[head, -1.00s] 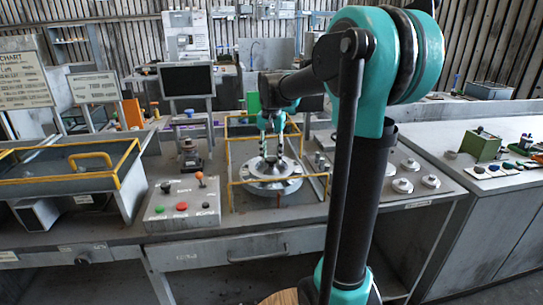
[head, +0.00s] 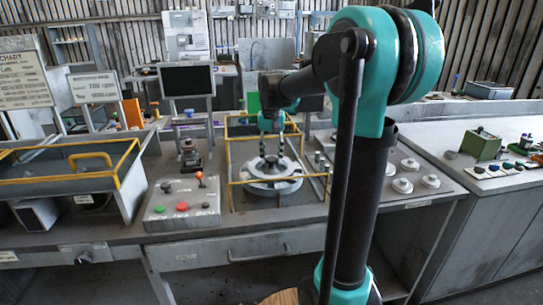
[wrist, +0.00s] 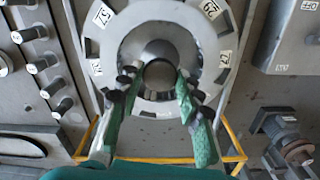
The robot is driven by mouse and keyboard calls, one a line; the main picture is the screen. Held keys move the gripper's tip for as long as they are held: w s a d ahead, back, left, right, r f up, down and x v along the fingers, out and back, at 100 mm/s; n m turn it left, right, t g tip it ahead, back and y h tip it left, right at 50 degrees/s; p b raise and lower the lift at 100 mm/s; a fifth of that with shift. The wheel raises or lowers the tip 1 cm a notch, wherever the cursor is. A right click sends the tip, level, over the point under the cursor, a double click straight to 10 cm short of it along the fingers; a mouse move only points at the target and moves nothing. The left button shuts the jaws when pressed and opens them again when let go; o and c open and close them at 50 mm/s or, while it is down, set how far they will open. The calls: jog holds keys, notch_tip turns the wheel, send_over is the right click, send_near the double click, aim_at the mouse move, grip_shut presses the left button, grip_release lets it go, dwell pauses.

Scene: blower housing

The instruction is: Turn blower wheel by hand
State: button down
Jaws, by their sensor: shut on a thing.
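The blower wheel (head: 285,187) is a round grey disc lying flat inside a yellow-railed frame on the bench. In the wrist view the wheel's rim (wrist: 118,98) carries dark slots and white number labels. A dark round hub knob (wrist: 159,74) stands at its middle. My gripper (head: 271,151) points down over the centre of the wheel. In the wrist view its two green fingers (wrist: 157,84) sit on either side of the hub knob and are shut on it. The fingertips partly hide the near part of the wheel.
A yellow rail (head: 237,184) runs around the wheel. A button box (head: 182,204) stands to its left, and several round knobs (head: 402,186) to its right. A blue-grey tray with yellow rails (head: 70,180) is at the far left. A monitor (head: 187,81) stands behind.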

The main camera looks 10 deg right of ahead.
jog(key=n, duration=0.4)
jog(key=shift+n, duration=0.3)
jog(key=n, duration=0.3)
jog(key=shift+n, duration=0.3)
jog(key=n, duration=0.4)
jog(key=shift+n, duration=2.2)
jog(key=c, duration=1)
grip_release()
jog(key=shift+r, duration=0.1)
